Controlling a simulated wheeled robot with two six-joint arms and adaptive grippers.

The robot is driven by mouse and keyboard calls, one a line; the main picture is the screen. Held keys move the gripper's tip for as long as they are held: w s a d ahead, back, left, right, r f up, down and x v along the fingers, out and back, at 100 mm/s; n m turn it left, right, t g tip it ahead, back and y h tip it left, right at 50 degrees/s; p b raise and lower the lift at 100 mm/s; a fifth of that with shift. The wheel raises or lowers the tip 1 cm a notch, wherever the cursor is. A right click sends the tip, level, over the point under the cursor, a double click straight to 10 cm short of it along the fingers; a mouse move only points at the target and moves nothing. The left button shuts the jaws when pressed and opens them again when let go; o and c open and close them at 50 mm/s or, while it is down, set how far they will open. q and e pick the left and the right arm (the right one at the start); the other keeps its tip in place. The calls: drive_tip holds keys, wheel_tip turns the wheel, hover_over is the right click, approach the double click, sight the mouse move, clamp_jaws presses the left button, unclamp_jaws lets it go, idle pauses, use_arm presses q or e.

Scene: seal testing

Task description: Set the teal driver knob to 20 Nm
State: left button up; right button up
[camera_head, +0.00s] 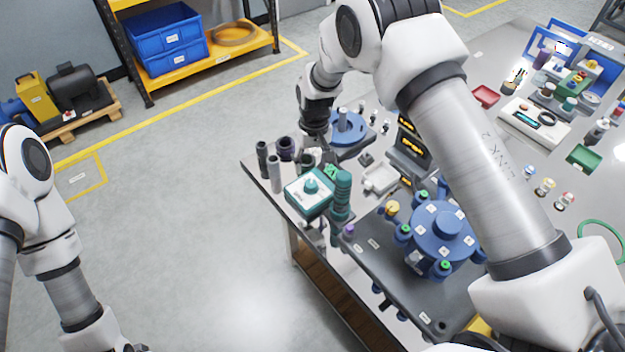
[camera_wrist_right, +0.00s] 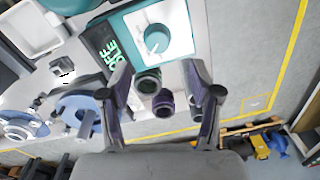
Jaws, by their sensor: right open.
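The teal driver (camera_head: 308,206) stands near the left edge of the table, with a white face on top and a round teal knob (camera_head: 311,186) at its middle. In the right wrist view the knob (camera_wrist_right: 156,39) shows near the top, with a pale pointer mark; its scale is too small to read. My right gripper (camera_head: 318,145) hangs behind the driver in the head view. In the right wrist view this gripper (camera_wrist_right: 157,80) is open, its two fingers apart and clear of the knob. My left arm is at the lower left, its gripper cut off by the frame.
Dark cylindrical sockets (camera_wrist_right: 163,104) stand beside the driver, in the wrist view between the fingers. A teal ribbed cylinder (camera_head: 341,192) stands right of the driver. A blue round fixture (camera_head: 348,128) is behind, and a blue multi-port housing (camera_head: 440,230) is at front right.

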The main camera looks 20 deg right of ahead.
sight(311, 183)
drive_tip(key=shift+s+f, duration=0.1)
drive_tip(key=shift+f, duration=0.3)
drive_tip(key=f+p, duration=0.2)
drive_tip(key=f, duration=0.5)
drive_tip(key=shift+w+f, duration=0.3)
drive_tip(key=shift+f, duration=0.05)
drive_tip(key=c, duration=1.1)
